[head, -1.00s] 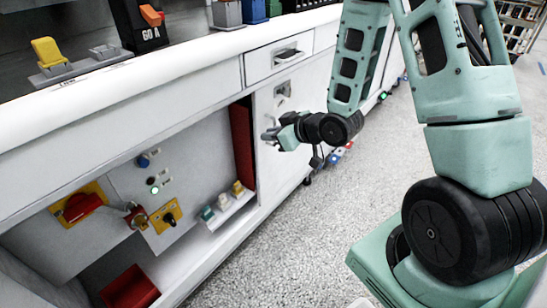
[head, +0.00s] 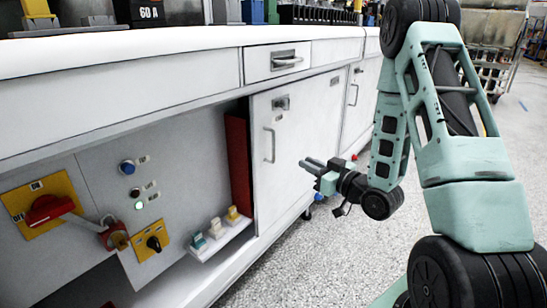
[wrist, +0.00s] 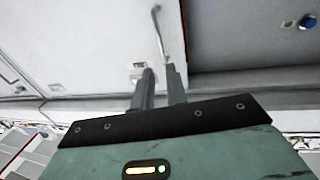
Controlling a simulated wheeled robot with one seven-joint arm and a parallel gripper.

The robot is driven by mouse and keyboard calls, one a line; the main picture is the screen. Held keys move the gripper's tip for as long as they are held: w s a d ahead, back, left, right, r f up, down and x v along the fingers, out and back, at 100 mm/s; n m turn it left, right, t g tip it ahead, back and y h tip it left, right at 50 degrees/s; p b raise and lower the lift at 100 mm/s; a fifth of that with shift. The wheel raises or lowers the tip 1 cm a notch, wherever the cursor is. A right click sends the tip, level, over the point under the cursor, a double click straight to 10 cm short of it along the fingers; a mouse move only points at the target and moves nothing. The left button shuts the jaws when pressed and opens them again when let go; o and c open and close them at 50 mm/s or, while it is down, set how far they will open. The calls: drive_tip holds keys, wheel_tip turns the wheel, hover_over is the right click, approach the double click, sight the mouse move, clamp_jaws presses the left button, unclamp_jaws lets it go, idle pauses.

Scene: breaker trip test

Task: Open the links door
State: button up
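A white cabinet door (head: 300,135) is closed beside the open bay, with a vertical bar handle (head: 269,145) near its left edge and a small latch or label plate (head: 282,103) above. I cannot read a name on it. My gripper (head: 309,165) is in front of this door, right of the handle, with its fingers pointing toward the door. In the wrist view the two fingertips (wrist: 159,76) are apart with nothing between them. The handle (wrist: 160,35) shows just beyond them, and I see no contact.
Left of the door, the open bay holds a red rotary switch (head: 48,209), a red padlock (head: 115,236), a black knob (head: 154,243) and buttons. A ledge (head: 222,240) carries several small coloured blocks. A drawer (head: 277,62) is above.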

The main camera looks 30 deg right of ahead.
sight(274, 146)
drive_tip(key=w+b, duration=0.1)
drive_tip(key=w, duration=0.4)
drive_tip(key=w+a+b, duration=0.1)
drive_tip(key=w, duration=0.4)
drive_tip(key=w+a+b, duration=0.1)
drive_tip(key=w, duration=0.3)
drive_tip(key=shift+w+a, duration=0.15)
drive_tip(key=shift+w, duration=0.25)
clamp_jaws()
drive_tip(key=shift+s, duration=0.1)
